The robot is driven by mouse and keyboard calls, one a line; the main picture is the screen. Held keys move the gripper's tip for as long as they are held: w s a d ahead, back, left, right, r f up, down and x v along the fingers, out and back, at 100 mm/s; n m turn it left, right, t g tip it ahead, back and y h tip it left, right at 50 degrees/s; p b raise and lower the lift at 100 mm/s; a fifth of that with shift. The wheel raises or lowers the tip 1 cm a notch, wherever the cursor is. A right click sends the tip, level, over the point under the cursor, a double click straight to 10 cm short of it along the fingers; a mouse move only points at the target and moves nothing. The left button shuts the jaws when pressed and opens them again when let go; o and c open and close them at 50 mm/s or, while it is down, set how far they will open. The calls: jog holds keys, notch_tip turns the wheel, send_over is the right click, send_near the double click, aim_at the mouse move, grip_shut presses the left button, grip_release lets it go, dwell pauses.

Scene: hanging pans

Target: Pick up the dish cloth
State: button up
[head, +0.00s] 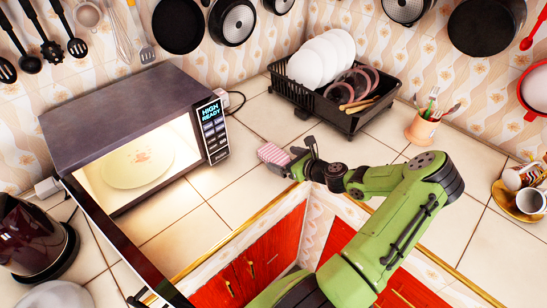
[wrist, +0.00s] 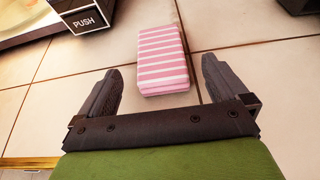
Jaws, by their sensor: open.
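The dish cloth (wrist: 163,58) is a folded pink and white striped block lying on the tiled counter. In the wrist view it lies just ahead of my gripper (wrist: 165,85), with its near end about level with the fingertips. The two dark fingers are apart, one on each side of the cloth's near end, with nothing held. In the head view the cloth (head: 272,153) shows at the end of my gripper (head: 290,152), near the counter's inner corner. I cannot tell the exact height of the fingers above the counter.
A microwave (head: 130,125) stands at left with its door open and a plate (head: 138,162) inside. A black dish rack (head: 345,118) with plates stands behind the cloth. A utensil cup (head: 422,128) is to the right. Counter tiles around the cloth are clear. Pans hang above.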

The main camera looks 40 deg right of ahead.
aim_at(280, 157)
jog(key=x, duration=0.6)
jog(key=shift+f+b, duration=0.15)
jog(key=shift+b, duration=0.25)
jog(key=shift+s, duration=0.15)
jog(key=c, duration=1.1)
notch_tip(280, 157, up, 10)
jog(key=shift+r+p, duration=0.15)
jog(key=shift+p, duration=1.1)
jog(key=o, duration=0.4)
jog(key=shift+c, duration=1.2)
jog(key=s+a+n+g+y, duration=0.1)
jog(key=a+n+g+y, duration=0.1)
jog(key=a, duration=0.8)
jog(key=s+a+f+n+g+y, duration=0.1)
jog(key=a+n+y, duration=0.4)
jog(key=a, duration=0.5)
jog(key=s+a+f+n+g+y, duration=0.1)
jog(key=s+a+n+g+y, duration=0.1)
jog(key=a, duration=0.8)
jog(key=shift+s+a+n+g+y, duration=0.2)
jog(key=shift+s+n+g+y, duration=0.1)
jog(key=shift+n+y, duration=0.5)
